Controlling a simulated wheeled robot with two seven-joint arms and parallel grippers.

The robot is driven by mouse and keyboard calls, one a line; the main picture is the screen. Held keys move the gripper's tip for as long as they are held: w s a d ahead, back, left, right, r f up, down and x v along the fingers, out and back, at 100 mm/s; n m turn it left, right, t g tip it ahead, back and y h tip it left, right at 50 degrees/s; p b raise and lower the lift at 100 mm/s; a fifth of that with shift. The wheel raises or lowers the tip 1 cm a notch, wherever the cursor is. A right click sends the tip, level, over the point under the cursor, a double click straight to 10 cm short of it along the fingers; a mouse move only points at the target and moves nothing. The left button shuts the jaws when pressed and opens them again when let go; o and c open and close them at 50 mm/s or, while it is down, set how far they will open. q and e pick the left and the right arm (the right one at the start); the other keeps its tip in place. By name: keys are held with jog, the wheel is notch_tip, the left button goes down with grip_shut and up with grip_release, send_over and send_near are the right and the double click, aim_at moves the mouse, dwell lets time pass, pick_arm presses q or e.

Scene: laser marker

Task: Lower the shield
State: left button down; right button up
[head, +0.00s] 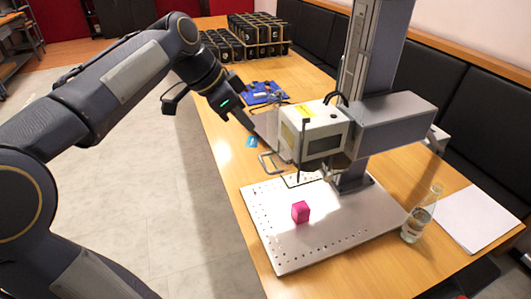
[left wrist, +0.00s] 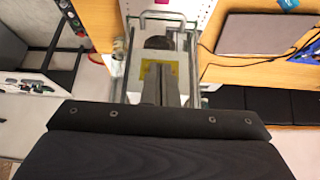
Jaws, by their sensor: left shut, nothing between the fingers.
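The laser marker (head: 325,132) has a white head on a grey column above a perforated metal plate (head: 285,245). The see-through shield (head: 266,128) is up around the head, with a metal handle (head: 268,166) at its lower left. The left wrist view shows the shield's clear frame (left wrist: 127,55) and its handle (left wrist: 162,15). My left gripper (head: 245,120) is shut and empty at the shield's left side. Its fingers (left wrist: 160,88) are over the shield area; whether they touch it I cannot tell. My right gripper is not in view.
A pink cube (head: 300,212) sits on the plate under the head. A glass bottle (head: 419,218) and white paper sheets (head: 472,217) are to the right. Blue items (head: 264,93) and racks of black boxes (head: 250,38) stand farther back on the wooden table.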

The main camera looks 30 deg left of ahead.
pick_arm(q)
notch_tip(320, 180, down, 11)
jog(key=w+d, duration=0.2)
jog(key=shift+w+r, duration=0.15)
jog(key=shift+w, duration=0.15)
notch_tip(320, 180, down, 18)
jog(key=b, duration=1.5)
jog(key=shift+f, duration=0.2)
jog(key=shift+s+d+f, duration=0.1)
